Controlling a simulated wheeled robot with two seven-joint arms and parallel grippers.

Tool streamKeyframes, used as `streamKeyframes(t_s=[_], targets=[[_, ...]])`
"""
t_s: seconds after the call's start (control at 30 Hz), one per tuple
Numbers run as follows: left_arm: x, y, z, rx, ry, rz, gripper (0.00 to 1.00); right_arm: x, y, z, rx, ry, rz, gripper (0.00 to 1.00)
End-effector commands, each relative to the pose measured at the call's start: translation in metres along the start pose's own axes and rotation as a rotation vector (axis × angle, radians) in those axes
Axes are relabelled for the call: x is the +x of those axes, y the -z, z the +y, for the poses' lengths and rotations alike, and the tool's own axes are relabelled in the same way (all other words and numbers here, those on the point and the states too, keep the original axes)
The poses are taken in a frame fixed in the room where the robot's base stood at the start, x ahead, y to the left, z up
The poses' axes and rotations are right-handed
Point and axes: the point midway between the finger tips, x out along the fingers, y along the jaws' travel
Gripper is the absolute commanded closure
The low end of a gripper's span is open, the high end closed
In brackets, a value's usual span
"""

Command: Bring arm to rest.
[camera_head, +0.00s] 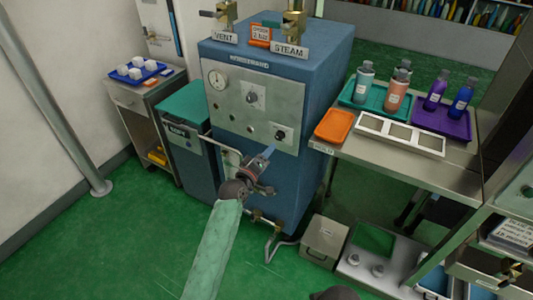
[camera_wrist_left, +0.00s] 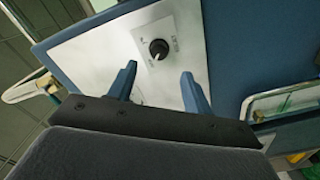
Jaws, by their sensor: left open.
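My left gripper (camera_head: 269,151) is at the front of the blue sleeve applicator cabinet (camera_head: 313,100), and its green arm link reaches up from the bottom. In the left wrist view its two blue fingers (camera_wrist_left: 160,82) are spread apart with nothing between them. A black knob (camera_wrist_left: 159,49) on the pale panel shows just beyond the gap between the fingertips. The same knob shows in the head view (camera_head: 280,134), just above and right of the gripper. The fingers look apart from the knob, but the exact distance is unclear. My right gripper is not in view.
A steel bench (camera_head: 440,178) at right holds trays with several bottles. A green-topped bin (camera_head: 188,108) with a metal rail stands left of the cabinet. A grey box (camera_head: 325,240) stands on the floor at the cabinet's lower right. Green floor (camera_head: 110,245) is clear at left.

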Motion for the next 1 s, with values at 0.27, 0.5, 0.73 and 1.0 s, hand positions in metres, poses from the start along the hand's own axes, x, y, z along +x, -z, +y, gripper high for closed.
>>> streamKeyframes(t_s=[0.27,0.5,0.73,1.0], targets=[[0.000,0.000,0.000,0.010,0.000,0.000,0.50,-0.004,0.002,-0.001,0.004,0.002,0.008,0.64],[-0.003,-0.028,-0.016,0.149,0.079,-0.155,0.50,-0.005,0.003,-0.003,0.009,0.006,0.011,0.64],[-0.032,-0.036,-0.010,0.417,0.201,-0.380,0.50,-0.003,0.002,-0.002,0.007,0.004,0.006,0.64],[-0.109,-0.020,-0.010,0.655,0.385,-0.573,0.50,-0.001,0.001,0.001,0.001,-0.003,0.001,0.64]])
